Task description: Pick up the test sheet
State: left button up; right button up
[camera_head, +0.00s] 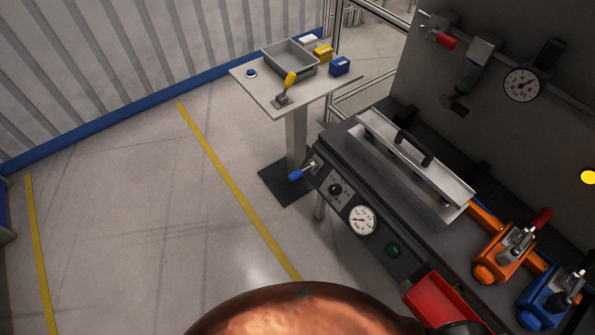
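I cannot make out a test sheet for certain in the head view. A long silver metal piece (440,180) with a black handle (413,148) lies on the dark workbench (325,150); I cannot tell whether it is a cover or something else. Neither of my grippers is in view.
A small pedestal table (262,92) holds a grey tray (289,57), a yellow-handled lever (290,79), and blue, yellow and white blocks. The bench carries a gauge (362,220), red bin (440,303), orange clamp (500,255) and blue clamp (548,302). Floor at left is clear.

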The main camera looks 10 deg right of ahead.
aim_at(412, 151)
jog(key=u, duration=1.4)
jog(key=k, duration=1.2)
jog(key=z, duration=1.75)
jog(key=i, duration=0.5)
